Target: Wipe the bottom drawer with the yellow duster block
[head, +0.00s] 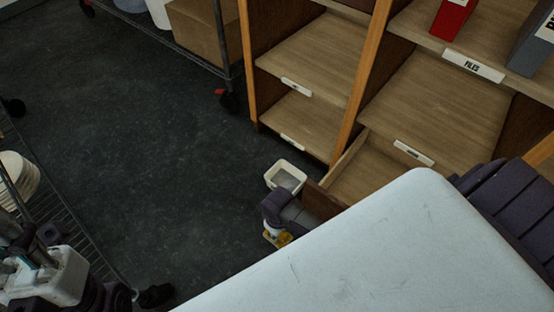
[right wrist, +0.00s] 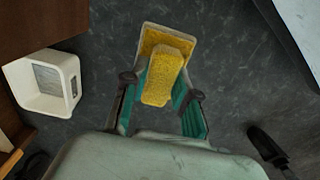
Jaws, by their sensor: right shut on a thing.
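The yellow duster block (right wrist: 168,60) is in the right wrist view, a yellow pad on a flat yellow-tan backing. My right gripper (right wrist: 162,88) is shut on it, with one finger on each side. In the head view the duster (head: 275,238) shows as a small yellow patch below my wrist, above the dark floor and outside the drawer. The bottom drawer (head: 362,172) is pulled out of the wooden shelf unit; its dark front faces my right gripper, and my white body part hides much of it. My left gripper (head: 55,278) is at the lower left; its fingertips are unclear.
A white bin (head: 285,176) stands on the floor beside the drawer; it also shows in the right wrist view (right wrist: 72,85). The shelf unit (head: 310,55) holds a red binder (head: 453,17). Wire racks stand at the left and back. The dark floor between is clear.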

